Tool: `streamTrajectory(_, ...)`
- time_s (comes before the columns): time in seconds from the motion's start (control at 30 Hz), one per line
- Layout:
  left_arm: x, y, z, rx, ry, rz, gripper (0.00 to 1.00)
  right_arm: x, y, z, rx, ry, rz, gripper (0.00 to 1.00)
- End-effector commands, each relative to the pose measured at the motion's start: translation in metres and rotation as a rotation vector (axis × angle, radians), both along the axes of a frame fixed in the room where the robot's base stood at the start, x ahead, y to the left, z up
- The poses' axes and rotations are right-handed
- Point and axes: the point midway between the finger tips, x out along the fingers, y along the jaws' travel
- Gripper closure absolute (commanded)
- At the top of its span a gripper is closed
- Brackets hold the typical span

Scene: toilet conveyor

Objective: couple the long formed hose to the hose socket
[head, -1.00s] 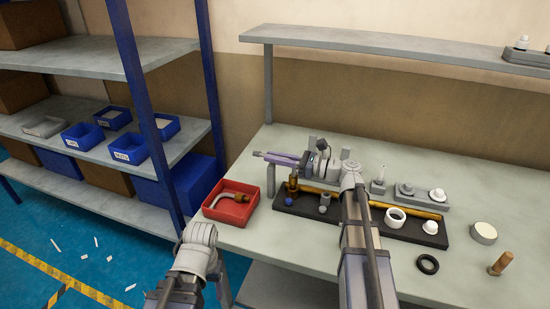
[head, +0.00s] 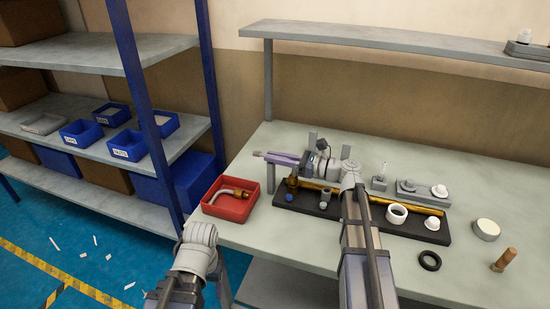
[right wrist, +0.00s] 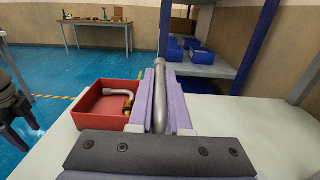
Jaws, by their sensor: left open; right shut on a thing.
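My right gripper (head: 272,158) is above the back left of the workbench, its lilac fingers pointing left. In the right wrist view the fingers (right wrist: 177,108) are shut on a grey tube (right wrist: 160,98), which lies lengthwise between them with its rounded end past the tips. A bent pale hose (head: 235,192) with a brass end lies in the red bin (head: 212,210); it also shows in the right wrist view (right wrist: 108,93). I cannot tell which part is the hose socket.
A black tray (head: 390,222) with a yellow rod and several fittings lies under my right arm. A shelf rack (head: 75,125) with blue bins stands left.

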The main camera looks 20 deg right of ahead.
Motion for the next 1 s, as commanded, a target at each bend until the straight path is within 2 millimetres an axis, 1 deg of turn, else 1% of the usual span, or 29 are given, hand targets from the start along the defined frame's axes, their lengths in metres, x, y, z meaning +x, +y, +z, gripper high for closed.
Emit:
streamTrajectory(0.53,0.0,0.0,0.022,0.0,0.0,0.0,0.3,0.0,0.0,0.022,0.001,-0.001,0.0,1.0)
streamTrajectory(1.0,0.0,0.0,0.023,0.0,0.0,0.0,0.3,0.0,0.0,0.023,0.001,-0.001,0.0,1.0)
